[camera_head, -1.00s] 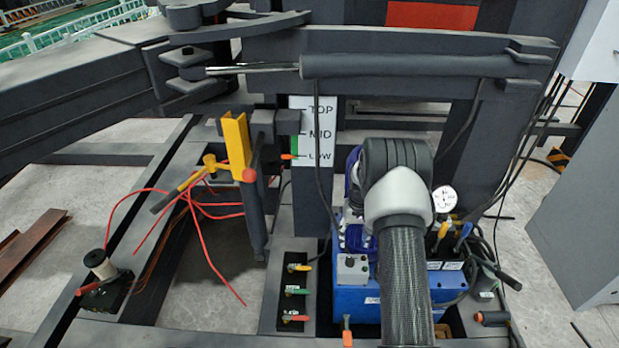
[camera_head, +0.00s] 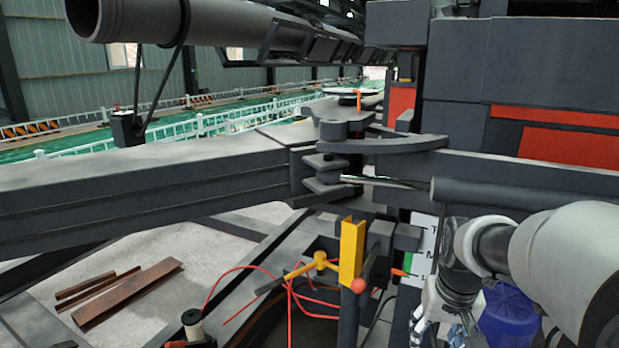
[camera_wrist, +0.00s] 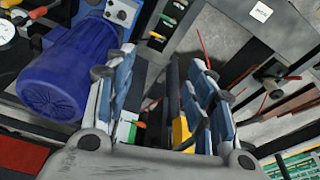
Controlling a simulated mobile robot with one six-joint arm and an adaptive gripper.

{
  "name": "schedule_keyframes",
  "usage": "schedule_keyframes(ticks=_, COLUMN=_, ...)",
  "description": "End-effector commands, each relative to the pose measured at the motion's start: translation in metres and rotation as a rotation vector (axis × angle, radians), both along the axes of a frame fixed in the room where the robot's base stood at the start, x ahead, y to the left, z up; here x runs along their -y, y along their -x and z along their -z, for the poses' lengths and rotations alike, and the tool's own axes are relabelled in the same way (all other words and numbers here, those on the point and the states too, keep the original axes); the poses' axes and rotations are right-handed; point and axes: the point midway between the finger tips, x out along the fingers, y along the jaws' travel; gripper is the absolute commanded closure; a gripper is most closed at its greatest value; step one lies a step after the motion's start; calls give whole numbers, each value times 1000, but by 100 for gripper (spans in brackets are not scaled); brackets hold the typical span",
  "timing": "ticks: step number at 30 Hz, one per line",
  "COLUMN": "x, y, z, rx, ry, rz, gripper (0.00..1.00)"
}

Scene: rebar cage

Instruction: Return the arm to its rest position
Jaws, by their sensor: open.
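My gripper (camera_head: 440,322) is at the lower right of the head view, at the end of my grey and white arm, in front of the blue motor (camera_head: 508,318). In the wrist view my gripper (camera_wrist: 172,85) shows its two blue-grey padded fingers spread apart with nothing held between them. The wrist view looks down past the fingers at the machine. The blue motor also shows at upper left there (camera_wrist: 68,75), beside the left finger. The arm hides part of the level sign (camera_head: 420,250).
A yellow bracket (camera_head: 351,252) with a red-knobbed lever stands left of my gripper. Red cables (camera_head: 290,290) hang near it. A long dark beam (camera_head: 150,188) and a grey cylinder (camera_head: 480,190) cross the machine. Coloured valve levers (camera_wrist: 168,20) show in the wrist view. Rusty steel bars (camera_head: 125,292) lie on the floor.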

Motion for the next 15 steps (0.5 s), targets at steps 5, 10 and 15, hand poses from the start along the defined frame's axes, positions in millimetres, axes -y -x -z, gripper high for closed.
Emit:
schedule_keyframes(ticks=5, x=-37, y=57, z=-38, rx=58, ry=10, rz=-59, gripper=51)
schedule_keyframes(ticks=10, x=-64, y=113, z=-55, rx=107, ry=15, rz=-110, gripper=51)
schedule_keyframes(ticks=15, x=-82, y=165, z=-56, rx=153, ry=18, rz=-159, gripper=51)
